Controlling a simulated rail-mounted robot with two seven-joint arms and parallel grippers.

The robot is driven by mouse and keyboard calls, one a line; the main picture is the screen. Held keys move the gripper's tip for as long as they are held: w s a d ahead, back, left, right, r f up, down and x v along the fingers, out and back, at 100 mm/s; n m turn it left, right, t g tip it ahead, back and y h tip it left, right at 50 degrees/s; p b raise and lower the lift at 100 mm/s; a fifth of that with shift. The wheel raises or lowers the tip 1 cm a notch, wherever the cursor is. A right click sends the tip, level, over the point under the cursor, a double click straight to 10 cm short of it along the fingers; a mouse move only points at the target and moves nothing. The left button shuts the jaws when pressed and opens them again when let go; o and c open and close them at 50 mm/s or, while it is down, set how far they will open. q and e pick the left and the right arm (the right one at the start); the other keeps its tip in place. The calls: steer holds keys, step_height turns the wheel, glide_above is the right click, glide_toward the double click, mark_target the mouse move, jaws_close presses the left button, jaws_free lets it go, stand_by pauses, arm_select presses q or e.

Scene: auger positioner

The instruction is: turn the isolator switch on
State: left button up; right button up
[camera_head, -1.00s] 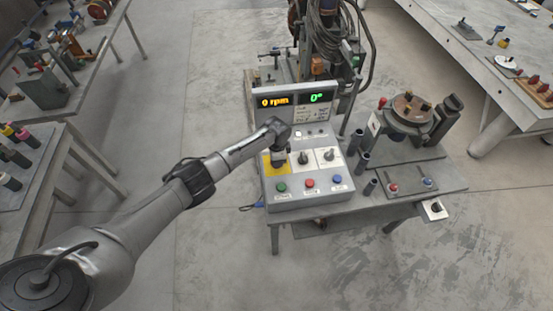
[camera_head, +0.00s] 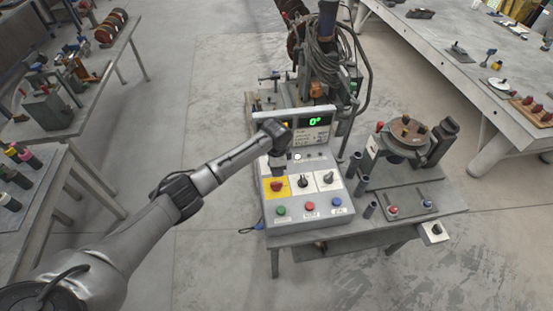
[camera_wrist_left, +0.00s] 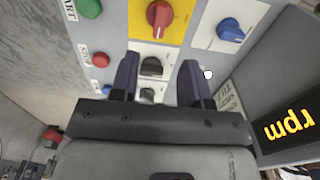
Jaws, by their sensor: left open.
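The red rotary knob (camera_head: 276,186) on a yellow plate, which looks like the isolator switch, is at the left of the sloped grey control box. It also shows at the top of the left wrist view (camera_wrist_left: 159,16). My left gripper (camera_head: 279,161) hangs above the box, just behind the yellow plate, apart from the knob. In the left wrist view my left gripper (camera_wrist_left: 158,76) is open and empty, with a black knob (camera_wrist_left: 152,67) seen between its fingers. A blue knob (camera_wrist_left: 231,30) on a white plate shows there too. My right gripper is out of view.
Two black knobs on white plates sit right of the red one, the nearer one (camera_head: 303,182). Green (camera_head: 281,210), red (camera_head: 310,206) and blue (camera_head: 336,202) buttons line the front. A display (camera_head: 315,121) stands behind. A round fixture (camera_head: 408,134) stands to the right.

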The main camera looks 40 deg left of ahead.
arm_select(q)
steer(key=shift+r, duration=1.95)
